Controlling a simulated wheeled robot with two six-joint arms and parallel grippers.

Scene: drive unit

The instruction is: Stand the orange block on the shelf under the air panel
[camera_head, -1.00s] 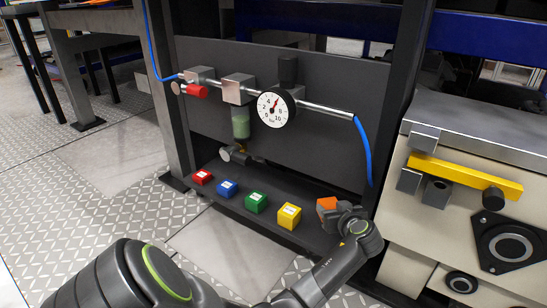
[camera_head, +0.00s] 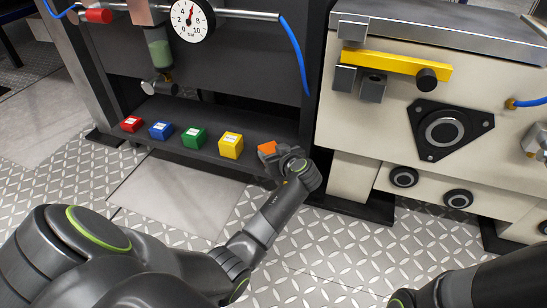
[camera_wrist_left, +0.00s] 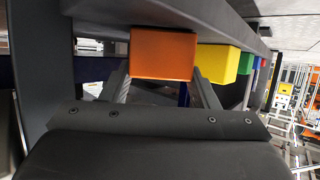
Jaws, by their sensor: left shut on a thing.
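The orange block (camera_head: 267,148) is at the right end of the row on the dark shelf (camera_head: 215,158), beside the yellow block (camera_head: 230,146). My left gripper (camera_head: 280,157) is shut on it from the front right and hides part of it. In the left wrist view the orange block (camera_wrist_left: 163,55) sits between the two fingers, with the yellow block (camera_wrist_left: 217,62) close to its right. I cannot tell whether the orange block touches the shelf. The air panel (camera_head: 240,75) with its gauge (camera_head: 189,18) stands above and behind the shelf. My right gripper is out of view.
Red (camera_head: 131,124), blue (camera_head: 161,130) and green (camera_head: 194,138) blocks continue the row to the left. A beige machine (camera_head: 390,130) with a yellow bar stands close on the right. A blue hose (camera_head: 297,55) hangs near the shelf's right end.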

